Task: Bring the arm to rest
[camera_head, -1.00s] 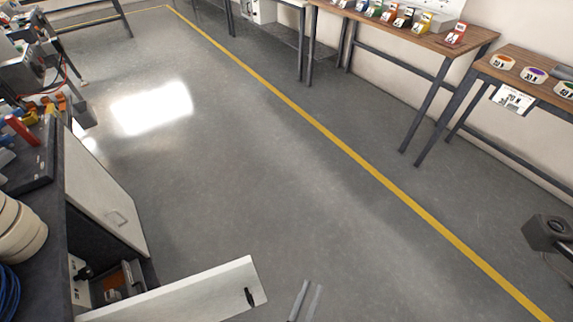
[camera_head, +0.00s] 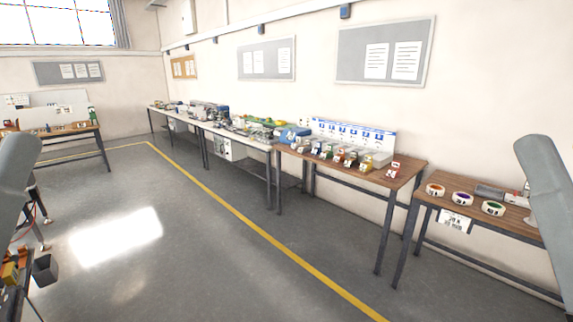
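Grey arm links of mine show at the left edge (camera_head: 14,190) and at the right edge (camera_head: 550,205). Both run out of the picture. Neither gripper is in view, so I cannot see their fingers or anything they may hold.
A wooden table (camera_head: 410,175) with small bins stands along the right wall. Another wooden table (camera_head: 515,222) holds several tape rolls. White benches (camera_head: 240,137) with equipment stand further back. A yellow line (camera_head: 245,220) crosses the grey floor (camera_head: 180,270), which is clear in the middle.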

